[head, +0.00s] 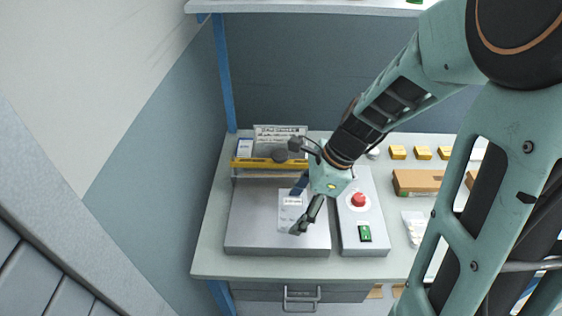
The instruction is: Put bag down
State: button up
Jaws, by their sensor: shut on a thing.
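My gripper (296,188) hangs over the grey metal plate of the bench device (250,225). It is shut on a pale bag (290,222) with a white label and a dark blue upper part. One finger shows above the bag and one at its lower right, and they cover part of it. The bag appears over the right part of the plate. I cannot tell whether it touches the plate.
A yellow bar (256,164) crosses the plate's back edge, with a sign (281,134) behind it. A control box (351,190) with a red button (358,200) stands right of the plate. Farther right are a clear bag (413,230), a cardboard box (416,182) and yellow boxes (422,153).

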aim_at(283, 204)
jog(key=w+a+f, duration=0.1)
jog(key=w+f, duration=0.1)
jog(key=w+a+f, duration=0.1)
jog(key=w+f, duration=0.1)
jog(key=w+a+f, duration=0.1)
jog(key=w+f, duration=0.1)
jog(key=shift+a+f, duration=0.2)
jog(key=shift+f, duration=0.05)
jog(key=shift+w+a+f, duration=0.1)
jog(key=shift+w+f, duration=0.05)
jog(key=shift+f, duration=1.6)
jog(key=shift+f, duration=0.15)
jog(key=o, duration=1.3)
jog(key=v, duration=1.2)
